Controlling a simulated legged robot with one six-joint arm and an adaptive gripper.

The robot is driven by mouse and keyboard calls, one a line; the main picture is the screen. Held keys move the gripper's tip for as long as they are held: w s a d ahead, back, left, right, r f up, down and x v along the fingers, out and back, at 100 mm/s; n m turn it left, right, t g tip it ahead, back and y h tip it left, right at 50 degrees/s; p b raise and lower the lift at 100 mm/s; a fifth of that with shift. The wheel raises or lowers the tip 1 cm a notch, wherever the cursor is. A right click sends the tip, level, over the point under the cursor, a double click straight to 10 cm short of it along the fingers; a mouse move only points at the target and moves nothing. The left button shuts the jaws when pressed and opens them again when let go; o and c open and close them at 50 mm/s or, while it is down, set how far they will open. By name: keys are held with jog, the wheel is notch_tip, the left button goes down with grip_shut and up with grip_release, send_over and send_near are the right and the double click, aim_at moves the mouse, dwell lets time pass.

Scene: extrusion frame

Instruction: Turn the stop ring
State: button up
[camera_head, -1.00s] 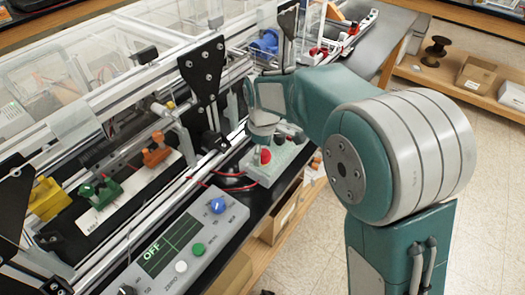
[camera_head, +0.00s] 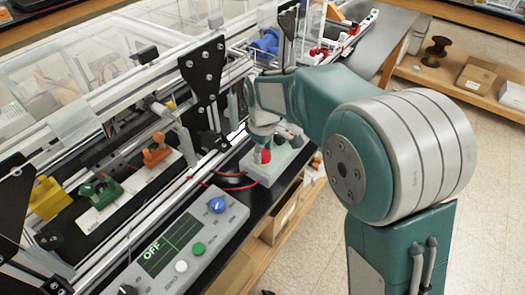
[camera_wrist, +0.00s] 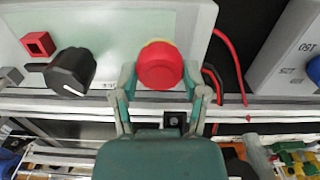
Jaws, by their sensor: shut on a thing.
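The red stop knob (camera_wrist: 160,66) stands on a light grey-green control box (camera_head: 282,164), with a bit of a yellow ring (camera_wrist: 157,43) showing at its far edge in the wrist view. It also shows in the head view as a small red spot (camera_head: 265,156). My gripper (camera_wrist: 160,72) is shut on the stop knob, one finger on each side of it. The fingers' exact contact on the yellow ring is hidden by the red cap.
A black pointer knob (camera_wrist: 72,71) and a small red square frame (camera_wrist: 38,44) sit beside it on the same box. Red and black wires (camera_wrist: 230,65) run close to the box. A grey meter reading OFF (camera_head: 180,245) lies nearby. An aluminium rail (camera_wrist: 60,103) borders the box.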

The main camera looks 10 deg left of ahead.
aim_at(263, 152)
jog(key=m, duration=0.4)
jog(key=shift+f, duration=0.1)
jog(key=shift+m, duration=2.1)
jog(key=shift+s, duration=0.1)
jog(key=o, duration=1.1)
jog(key=shift+o, duration=0.2)
notch_tip(263, 152, up, 12)
